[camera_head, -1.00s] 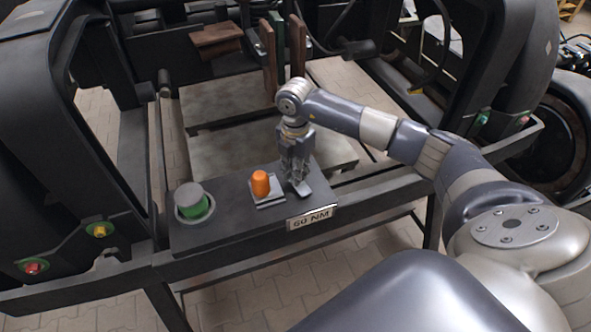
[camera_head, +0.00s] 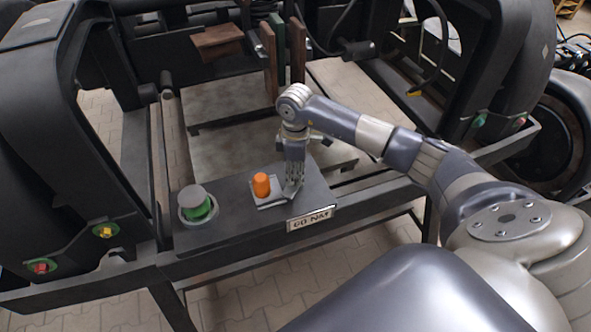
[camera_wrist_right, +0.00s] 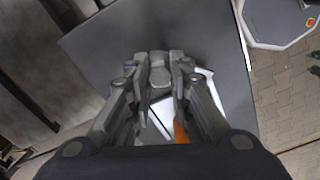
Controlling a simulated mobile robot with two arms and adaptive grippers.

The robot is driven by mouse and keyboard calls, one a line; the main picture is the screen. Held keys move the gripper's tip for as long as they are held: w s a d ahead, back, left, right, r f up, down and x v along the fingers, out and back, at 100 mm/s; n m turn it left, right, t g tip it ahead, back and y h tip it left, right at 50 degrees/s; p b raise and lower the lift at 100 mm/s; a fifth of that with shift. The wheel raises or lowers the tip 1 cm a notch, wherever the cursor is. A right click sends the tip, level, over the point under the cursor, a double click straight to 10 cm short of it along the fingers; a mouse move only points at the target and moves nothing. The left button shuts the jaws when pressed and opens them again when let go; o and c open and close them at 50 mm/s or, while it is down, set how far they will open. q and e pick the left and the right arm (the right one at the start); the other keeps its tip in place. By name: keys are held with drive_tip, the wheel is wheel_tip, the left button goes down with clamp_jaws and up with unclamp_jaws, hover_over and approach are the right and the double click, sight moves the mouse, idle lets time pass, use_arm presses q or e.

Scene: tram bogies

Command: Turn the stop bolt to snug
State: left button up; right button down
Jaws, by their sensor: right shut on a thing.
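The dark plate (camera_head: 240,217) with a label reading "60 NM" (camera_head: 310,218) lies across the frame beam. My right gripper (camera_head: 293,190) points down at the plate's right part, just right of the orange cap (camera_head: 261,185). In the right wrist view my gripper (camera_wrist_right: 160,85) is shut, with a grey bolt head, apparently the stop bolt (camera_wrist_right: 160,76), between its fingertips. The fingers hide most of the bolt, so its seating cannot be seen. The orange cap (camera_wrist_right: 181,132) shows partly behind a finger. My left gripper is not in view.
The orange cap stands on a small pale square pad beside my right gripper. Large dark bogie frames (camera_head: 60,130) stand on both sides. Brown blocks (camera_head: 218,40) lie at the back.

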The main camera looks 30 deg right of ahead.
sight(295, 175)
drive_tip(key=m+p, duration=0.1)
drive_tip(key=m, duration=0.1)
drive_tip(key=shift+r+m+p, duration=0.25)
drive_tip(key=shift+m+p, duration=0.05)
drive_tip(key=shift+p, duration=0.1)
drive_tip(key=shift+w+f+m+p, duration=0.1)
drive_tip(key=shift+f+m+p, duration=0.05)
drive_tip(key=shift+m+p, duration=1.25)
drive_tip(key=c, duration=1.5)
unclamp_jaws()
drive_tip(key=shift+o, duration=0.2)
wheel_tip(295, 175, up, 12)
